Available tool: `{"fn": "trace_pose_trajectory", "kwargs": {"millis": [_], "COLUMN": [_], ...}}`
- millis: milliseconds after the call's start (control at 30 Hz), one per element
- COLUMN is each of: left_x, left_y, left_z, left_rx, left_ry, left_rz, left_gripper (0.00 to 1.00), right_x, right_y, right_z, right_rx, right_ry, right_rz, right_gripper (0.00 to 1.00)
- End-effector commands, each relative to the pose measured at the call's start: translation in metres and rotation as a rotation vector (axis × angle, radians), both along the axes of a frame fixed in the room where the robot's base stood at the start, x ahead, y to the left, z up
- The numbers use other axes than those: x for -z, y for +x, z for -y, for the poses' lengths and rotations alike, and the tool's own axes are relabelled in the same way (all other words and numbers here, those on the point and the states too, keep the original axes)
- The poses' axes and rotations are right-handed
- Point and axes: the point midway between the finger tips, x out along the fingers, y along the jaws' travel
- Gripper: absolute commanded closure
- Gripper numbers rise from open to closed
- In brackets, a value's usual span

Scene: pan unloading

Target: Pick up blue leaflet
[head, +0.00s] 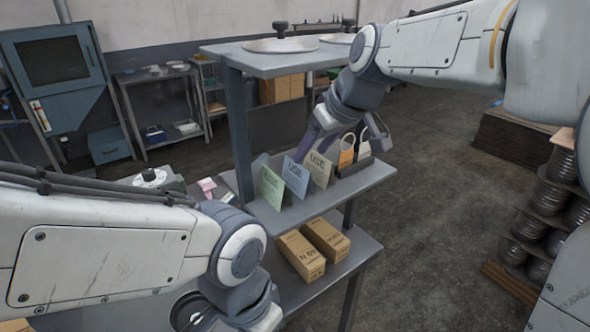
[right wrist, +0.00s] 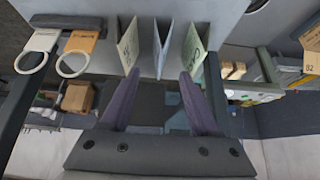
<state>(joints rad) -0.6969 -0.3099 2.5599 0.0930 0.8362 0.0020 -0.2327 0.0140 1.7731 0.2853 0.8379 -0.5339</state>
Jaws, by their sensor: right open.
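The blue leaflet (head: 296,174) stands on the middle shelf, between a green leaflet (head: 272,187) and a cream leaflet (head: 320,170). In the right wrist view, the blue leaflet (right wrist: 159,48) is a thin folded card seen from above, centred between the other two.
An orange tag (head: 346,155) and a pale tag (head: 364,150) stand in a dark holder right of the leaflets. The upper shelf (head: 258,62) with pan lids is close to my right arm. Cardboard boxes (head: 301,257) lie on the shelf below.

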Motion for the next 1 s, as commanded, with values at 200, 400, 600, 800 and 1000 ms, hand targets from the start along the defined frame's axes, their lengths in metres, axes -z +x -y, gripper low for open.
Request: {"fn": "trace_pose_trajectory", "kwargs": {"millis": [200, 400, 600, 800, 1000], "left_x": [-0.008, -0.016, -0.032, -0.034, -0.033], "left_y": [0.0, 0.0, 0.0, 0.0, 0.0], "left_z": [0.0, 0.0, 0.0, 0.0, 0.0], "left_rx": [0.0, -0.001, 0.0, 0.001, 0.001], "left_ry": [0.0, 0.0, 0.0, 0.0, 0.0], "left_rz": [0.0, 0.0, 0.0, 0.0, 0.0], "left_gripper": [0.5, 0.5, 0.5, 0.5, 0.5], "right_x": [0.028, 0.039, 0.064, 0.077, 0.077], "right_y": [0.013, 0.02, 0.034, 0.04, 0.04], "right_z": [-0.01, -0.015, -0.027, -0.031, -0.031], "right_rx": [0.0, 0.001, 0.001, 0.002, 0.002], "right_ry": [-0.001, -0.001, -0.002, -0.001, 0.0], "right_rz": [-0.007, -0.006, -0.008, -0.004, -0.002], "right_gripper": [0.37, 0.37, 0.37, 0.37, 0.41]}}
